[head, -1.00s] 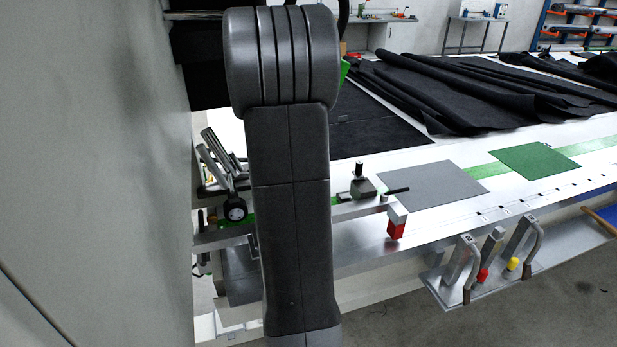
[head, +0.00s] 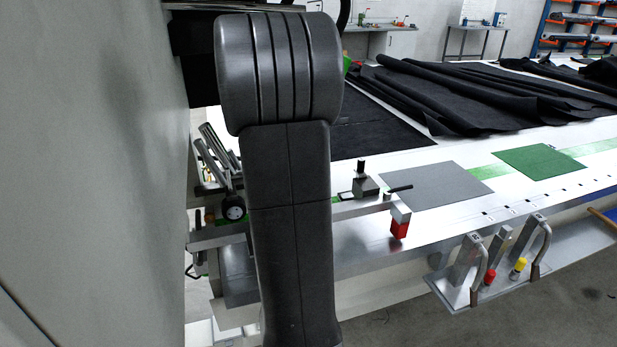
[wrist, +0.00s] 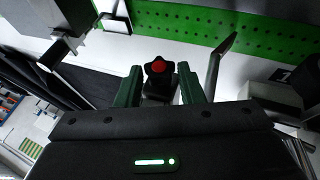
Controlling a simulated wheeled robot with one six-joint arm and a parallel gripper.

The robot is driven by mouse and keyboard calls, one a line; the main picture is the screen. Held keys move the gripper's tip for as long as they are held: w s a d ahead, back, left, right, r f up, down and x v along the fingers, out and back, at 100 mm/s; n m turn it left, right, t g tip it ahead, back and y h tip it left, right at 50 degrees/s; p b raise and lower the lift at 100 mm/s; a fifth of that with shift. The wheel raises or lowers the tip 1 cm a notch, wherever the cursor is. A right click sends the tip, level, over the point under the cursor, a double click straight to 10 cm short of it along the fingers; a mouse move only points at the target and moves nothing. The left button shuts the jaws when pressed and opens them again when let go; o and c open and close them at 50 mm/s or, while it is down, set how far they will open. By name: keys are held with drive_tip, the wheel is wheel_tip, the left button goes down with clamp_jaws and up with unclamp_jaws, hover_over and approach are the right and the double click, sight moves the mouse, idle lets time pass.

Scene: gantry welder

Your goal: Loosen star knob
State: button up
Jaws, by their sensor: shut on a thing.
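In the wrist view, a dark star knob (wrist: 157,68) with a red centre sits between the two green fingers of my gripper (wrist: 160,76). The fingers are closed on it from left and right. The lower part of the knob and what it is mounted on are hard to make out. In the head view my large dark arm fills the middle and hides my gripper; I cannot make out the star knob there.
A grey lever (wrist: 221,58) rises right of the gripper, before a green perforated strip (wrist: 235,25). A metal block (wrist: 65,18) is at upper left. In the head view, a red-ended bar (head: 399,228) and a tool rack (head: 460,290) line the table's front edge.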

drive_tip(key=o, duration=1)
drive_tip(key=shift+r, duration=0.1)
drive_tip(key=v, duration=1.3)
drive_tip(key=shift+s+a+r+b, duration=0.1)
drive_tip(key=shift+a+r+b, duration=0.05)
drive_tip(key=shift+r+b, duration=0.2)
drive_tip(key=x, duration=1.3)
drive_tip(key=shift+f+p, duration=0.4)
